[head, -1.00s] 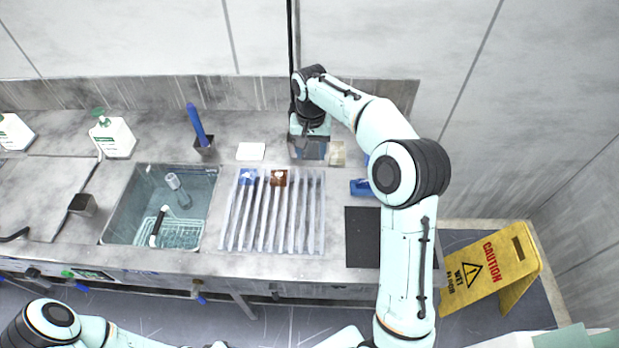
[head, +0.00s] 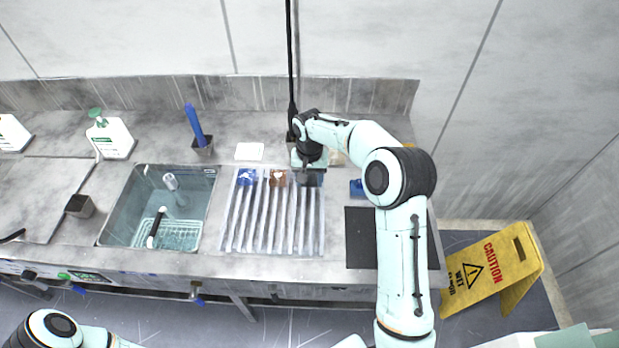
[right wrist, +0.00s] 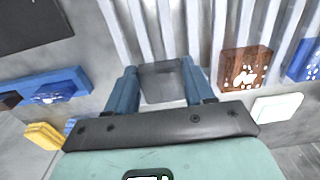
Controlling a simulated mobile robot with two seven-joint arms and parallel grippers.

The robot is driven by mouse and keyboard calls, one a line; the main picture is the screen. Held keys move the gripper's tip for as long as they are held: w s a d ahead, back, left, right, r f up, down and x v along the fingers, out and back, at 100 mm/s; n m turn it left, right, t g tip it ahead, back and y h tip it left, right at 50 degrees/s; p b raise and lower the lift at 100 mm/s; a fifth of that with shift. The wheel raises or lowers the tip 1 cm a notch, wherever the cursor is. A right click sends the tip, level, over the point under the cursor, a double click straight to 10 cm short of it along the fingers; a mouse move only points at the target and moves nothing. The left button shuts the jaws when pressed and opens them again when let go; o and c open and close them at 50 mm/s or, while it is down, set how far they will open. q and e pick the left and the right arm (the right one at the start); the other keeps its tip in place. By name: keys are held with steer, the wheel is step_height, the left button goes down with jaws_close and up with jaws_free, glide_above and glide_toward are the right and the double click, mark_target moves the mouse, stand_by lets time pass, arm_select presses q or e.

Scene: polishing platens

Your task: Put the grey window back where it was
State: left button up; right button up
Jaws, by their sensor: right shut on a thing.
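The grey window (right wrist: 162,84) is a dark, see-through square plate. My right gripper (right wrist: 157,90) is shut on it, one blue finger at each side. In the head view the window (head: 313,179) shows just below my right gripper (head: 310,170), at the back right end of the ribbed metal rack (head: 272,238). In the right wrist view its far edge overlaps the rack's ribs (right wrist: 140,30); I cannot tell whether it touches them. A blue piece (head: 247,177) and a brown piece (head: 278,178) sit at the rack's back end, left of the window. My left gripper is out of view.
A white square (head: 249,151) lies behind the rack. A yellow piece (right wrist: 43,135) and a blue block (head: 357,188) lie right of it, near a black mat (head: 361,240). A sink (head: 165,210) is to the left. A dark pole (head: 292,70) rises behind my gripper.

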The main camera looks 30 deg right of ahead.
mark_target(309, 181)
steer(key=shift+f, duration=0.1)
steer(key=o, duration=1.1)
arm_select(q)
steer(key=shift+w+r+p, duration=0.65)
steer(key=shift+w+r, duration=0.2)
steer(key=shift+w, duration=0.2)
arm_select(e)
step_height(309, 181, up, 12)
